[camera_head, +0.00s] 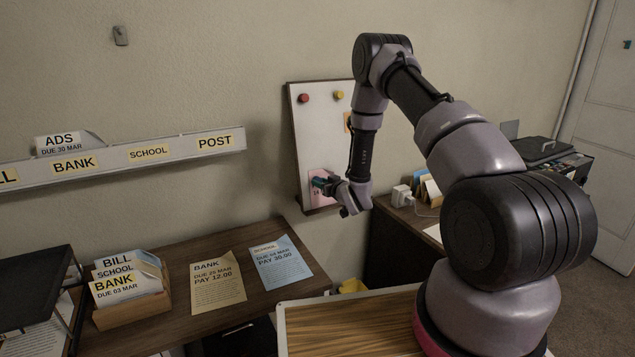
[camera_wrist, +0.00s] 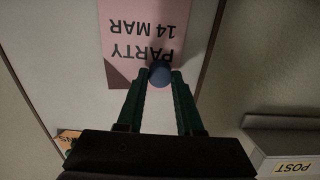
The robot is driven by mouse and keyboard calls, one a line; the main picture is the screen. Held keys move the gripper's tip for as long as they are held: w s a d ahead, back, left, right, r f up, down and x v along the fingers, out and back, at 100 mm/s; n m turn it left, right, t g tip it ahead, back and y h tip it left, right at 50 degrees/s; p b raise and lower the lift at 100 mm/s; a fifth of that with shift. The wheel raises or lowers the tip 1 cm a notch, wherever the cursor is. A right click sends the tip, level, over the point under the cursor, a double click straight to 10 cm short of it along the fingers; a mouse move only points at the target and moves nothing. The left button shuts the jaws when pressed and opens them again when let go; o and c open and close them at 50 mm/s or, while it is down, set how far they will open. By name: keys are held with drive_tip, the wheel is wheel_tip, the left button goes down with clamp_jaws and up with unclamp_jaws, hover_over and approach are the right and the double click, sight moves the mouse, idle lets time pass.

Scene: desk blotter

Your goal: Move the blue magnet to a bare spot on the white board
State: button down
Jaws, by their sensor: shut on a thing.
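The white board (camera_head: 312,135) hangs on the wall in the head view, partly hidden by my arm. A pink note (camera_head: 317,177) is low on it; in the wrist view the note (camera_wrist: 150,25) reads PARTY 14 MAR upside down. The blue magnet (camera_wrist: 160,73) sits between my fingertips at the note's edge. My gripper (camera_wrist: 159,80) is shut on it, and in the head view my gripper (camera_head: 322,184) is at the board's lower part. I cannot tell whether the magnet touches the board.
A red magnet (camera_head: 303,98) and a yellow magnet (camera_head: 339,95) are near the board's top. An orange note (camera_head: 347,122) is partly hidden by my arm. The board's left middle looks bare. A labelled wall rack (camera_head: 110,165) is at left; papers lie on the desk (camera_head: 180,265) below.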

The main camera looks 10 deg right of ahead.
drive_tip(key=shift+s, duration=0.15)
drive_tip(key=shift+v, duration=2.4)
drive_tip(key=shift+r, duration=0.15)
